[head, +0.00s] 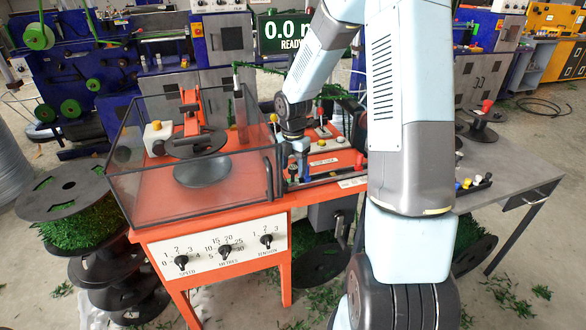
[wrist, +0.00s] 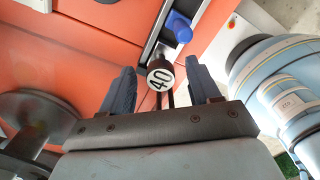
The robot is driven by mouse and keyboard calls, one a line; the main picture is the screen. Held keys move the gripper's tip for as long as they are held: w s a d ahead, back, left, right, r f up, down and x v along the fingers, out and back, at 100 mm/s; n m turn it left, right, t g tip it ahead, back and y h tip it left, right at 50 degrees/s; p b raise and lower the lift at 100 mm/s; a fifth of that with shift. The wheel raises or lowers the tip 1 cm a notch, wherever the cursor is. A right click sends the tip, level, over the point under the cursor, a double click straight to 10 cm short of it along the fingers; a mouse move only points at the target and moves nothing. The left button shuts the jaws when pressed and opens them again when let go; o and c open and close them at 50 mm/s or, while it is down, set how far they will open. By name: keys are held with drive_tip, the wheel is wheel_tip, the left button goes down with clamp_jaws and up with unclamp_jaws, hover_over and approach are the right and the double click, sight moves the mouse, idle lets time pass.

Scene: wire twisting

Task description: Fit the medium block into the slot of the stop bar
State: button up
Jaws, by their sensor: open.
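My gripper (wrist: 163,74) is open in the wrist view, its two dark fingers spread apart. Between them is a dark round-faced block (wrist: 160,76) with a white label reading 40, with a gap to each finger. I cannot tell for certain that it is the medium block. Two thin dark rods run from it toward my gripper's palm. A metal rail with a dark slot (wrist: 153,45) lies beyond it on the orange deck; whether this is the stop bar is unclear. In the head view my gripper (head: 298,174) is low over the machine's deck, its fingertips hard to see.
A blue knob (wrist: 178,27) stands close beyond the labelled block. A clear-walled guard box (head: 215,205) stands left of my gripper on the orange machine. A black holder with coloured pieces (head: 473,183) sits on the grey side table (head: 520,172), which has free room.

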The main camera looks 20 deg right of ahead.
sight(293, 167)
wheel_tip(293, 167, up, 13)
drive_tip(key=shift+f, duration=0.2)
idle(0.3)
drive_tip(key=s+r+m+t, duration=0.2)
drive_tip(key=s+r+m, duration=0.3)
drive_tip(key=s+m, duration=0.3)
drive_tip(key=s+r+m+t, duration=0.1)
drive_tip(key=s+r+m, duration=0.4)
drive_tip(key=s+m, duration=0.4)
drive_tip(key=s+r+m+t, duration=0.2)
drive_tip(key=s+r+m, duration=0.4)
drive_tip(key=s, duration=0.5)
drive_tip(key=shift+s+a+m+t, duration=0.2)
drive_tip(key=shift+m+t, duration=0.1)
drive_tip(key=shift+m, duration=0.9)
